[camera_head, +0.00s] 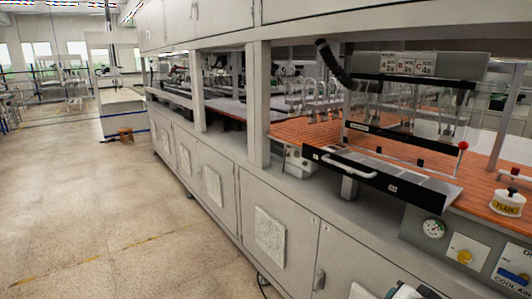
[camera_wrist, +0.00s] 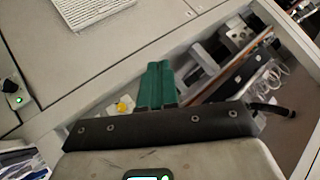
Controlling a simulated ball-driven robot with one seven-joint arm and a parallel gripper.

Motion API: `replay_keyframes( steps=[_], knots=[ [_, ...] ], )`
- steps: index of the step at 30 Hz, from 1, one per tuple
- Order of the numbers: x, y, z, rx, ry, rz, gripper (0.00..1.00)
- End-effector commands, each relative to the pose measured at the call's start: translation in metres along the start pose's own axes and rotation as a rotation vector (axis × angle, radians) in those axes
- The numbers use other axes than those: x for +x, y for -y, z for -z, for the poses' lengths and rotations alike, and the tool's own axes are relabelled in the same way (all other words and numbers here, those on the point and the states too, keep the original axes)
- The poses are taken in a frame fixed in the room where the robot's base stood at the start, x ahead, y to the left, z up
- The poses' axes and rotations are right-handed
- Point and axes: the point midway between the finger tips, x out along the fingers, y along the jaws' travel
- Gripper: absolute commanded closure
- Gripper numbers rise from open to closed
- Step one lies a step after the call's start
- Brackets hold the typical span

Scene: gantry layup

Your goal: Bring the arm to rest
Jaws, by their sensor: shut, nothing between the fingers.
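My gripper (camera_wrist: 159,70) shows in the wrist view as two green fingers side by side. They are shut, with nothing seen between them. The fingers are beyond the dark bar of my wrist, with the grey cabinet fronts and the machine's edge behind them. In the head view, a small white and dark green part of my arm shows at the bottom edge, right of centre. Most of my arm is out of view there.
A long grey machine (camera_head: 272,237) runs along the right, with a black-edged tray (camera_head: 380,176) jutting out over orange slats (camera_head: 305,131). A yellow knob (camera_head: 464,256) and a FLUX container (camera_head: 507,203) are at the right. The floor (camera_head: 90,210) at the left is clear.

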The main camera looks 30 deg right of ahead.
Motion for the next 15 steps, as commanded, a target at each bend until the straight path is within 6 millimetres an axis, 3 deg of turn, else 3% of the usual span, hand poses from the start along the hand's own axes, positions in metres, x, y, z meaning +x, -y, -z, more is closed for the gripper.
replay_keyframes(
  steps=[1,3,9,12,15],
  knots=[
    [0.005,-0.010,-0.038,-0.130,0.103,-0.030,1.00],
    [0.006,-0.026,-0.084,-0.314,0.238,-0.059,1.00],
    [-0.016,-0.084,-0.197,-0.820,0.622,-0.065,1.00],
    [-0.033,-0.110,-0.233,-1.008,0.772,-0.040,1.00],
    [-0.045,-0.129,-0.253,-1.132,0.872,-0.014,1.00]
  ],
)
